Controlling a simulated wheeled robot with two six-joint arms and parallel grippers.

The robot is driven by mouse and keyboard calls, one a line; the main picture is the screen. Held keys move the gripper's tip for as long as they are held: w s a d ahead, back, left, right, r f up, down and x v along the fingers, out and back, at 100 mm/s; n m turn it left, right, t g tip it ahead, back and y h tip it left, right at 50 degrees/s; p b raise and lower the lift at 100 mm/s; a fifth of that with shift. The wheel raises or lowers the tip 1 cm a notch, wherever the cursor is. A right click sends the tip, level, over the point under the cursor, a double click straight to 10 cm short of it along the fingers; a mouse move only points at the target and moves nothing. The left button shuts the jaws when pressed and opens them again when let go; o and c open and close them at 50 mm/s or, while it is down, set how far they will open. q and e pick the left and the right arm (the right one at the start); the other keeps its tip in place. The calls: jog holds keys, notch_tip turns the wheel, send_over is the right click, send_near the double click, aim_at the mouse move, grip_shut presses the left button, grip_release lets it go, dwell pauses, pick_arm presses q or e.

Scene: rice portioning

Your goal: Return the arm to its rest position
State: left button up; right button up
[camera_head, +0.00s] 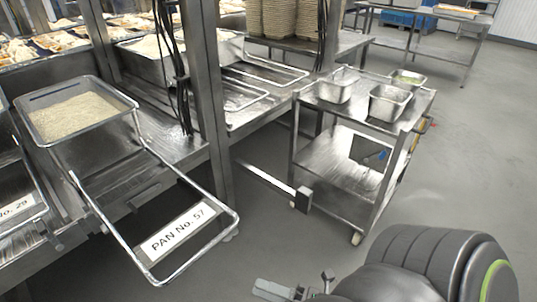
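My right gripper (300,284) shows at the bottom edge, in front of my dark grey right arm (415,268). Its two fingers look apart, with nothing seen between them. It is over the grey floor, clear of the pans and the cart. The lower part of the gripper is cut off by the picture's edge. My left arm and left gripper are not in view.
A pan of rice (78,116) sits at left, its wire handle frame (226,203) jutting out with a "PAN No. 57" label. A metal cart (345,168) with several small steel pans stands at centre right. The floor (470,150) at right is clear.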

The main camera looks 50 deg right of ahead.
jog(key=shift+s+d, duration=0.1)
jog(key=shift+s, duration=0.1)
dwell(0.4)
jog(key=s+d+f+m+g+h+p, duration=0.1)
jog(key=d+f+m+g+h+p, duration=0.3)
jog(key=f+m, duration=0.5)
jog(key=s+d+f+m+g+h+p, duration=0.15)
jog(key=d+f+m+h, duration=0.4)
jog(key=f, duration=0.75)
jog(key=s+a+f+m+g+p, duration=0.2)
jog(key=s+f+m+g, duration=0.3)
jog(key=s+f, duration=0.2)
jog(key=s+a+f+m+g+p, duration=0.2)
jog(key=s+f+m+g, duration=0.3)
jog(key=s, duration=0.5)
notch_tip(320, 180, down, 2)
jog(key=shift+g+p, duration=0.3)
jog(key=shift+g, duration=0.45)
jog(key=shift+c, duration=0.5)
